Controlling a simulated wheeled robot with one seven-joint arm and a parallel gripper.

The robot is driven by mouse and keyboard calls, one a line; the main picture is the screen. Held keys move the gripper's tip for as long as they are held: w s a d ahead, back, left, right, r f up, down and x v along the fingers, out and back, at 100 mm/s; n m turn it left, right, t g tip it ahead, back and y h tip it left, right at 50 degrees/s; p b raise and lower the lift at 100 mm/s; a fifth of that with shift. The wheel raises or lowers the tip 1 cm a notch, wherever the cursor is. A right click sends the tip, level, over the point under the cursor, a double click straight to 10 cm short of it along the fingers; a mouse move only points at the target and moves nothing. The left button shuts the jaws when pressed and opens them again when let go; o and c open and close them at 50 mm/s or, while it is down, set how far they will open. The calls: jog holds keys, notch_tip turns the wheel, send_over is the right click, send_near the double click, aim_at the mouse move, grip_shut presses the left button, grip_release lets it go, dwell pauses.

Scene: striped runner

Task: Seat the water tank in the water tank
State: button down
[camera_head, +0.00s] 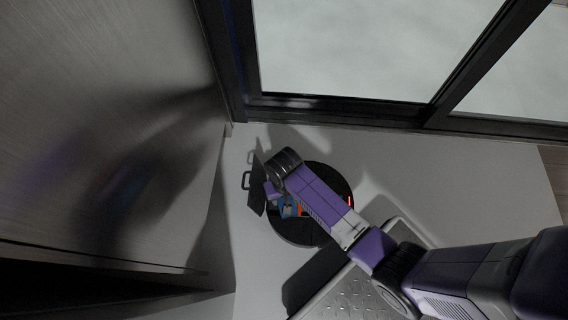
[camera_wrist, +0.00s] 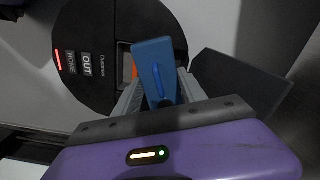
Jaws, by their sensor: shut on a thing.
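A round black robot vacuum (camera_head: 325,180) lies on the pale floor, and it fills the upper left of the wrist view (camera_wrist: 85,30). It has a dark compartment with orange parts (camera_wrist: 128,65). The blue water tank (camera_wrist: 155,55) is a flat block with a raised bar. My gripper (camera_wrist: 157,88) is shut on it, with a grey finger on each side. The tank overlaps the compartment in the wrist view; I cannot tell whether it is inside or just above. In the head view the tank (camera_head: 290,208) shows partly beneath my arm.
A dark open flap (camera_head: 257,185) stands at the vacuum's left edge, close to my gripper; it also shows in the wrist view (camera_wrist: 240,85). A wooden panel (camera_head: 110,120) rises at left. A glass door frame (camera_head: 340,108) is behind. A grey textured plate (camera_head: 350,292) lies in front.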

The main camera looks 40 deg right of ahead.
jog(key=shift+f+b, duration=1.75)
jog(key=shift+f, duration=2)
jog(key=shift+f, duration=0.4)
jog(key=shift+f, duration=0.1)
jog(key=c, duration=0.7)
grip_release()
jog(key=shift+o, duration=0.2)
notch_tip(320, 180, up, 13)
jog(key=p, duration=0.6)
jog(key=shift+p, duration=0.3)
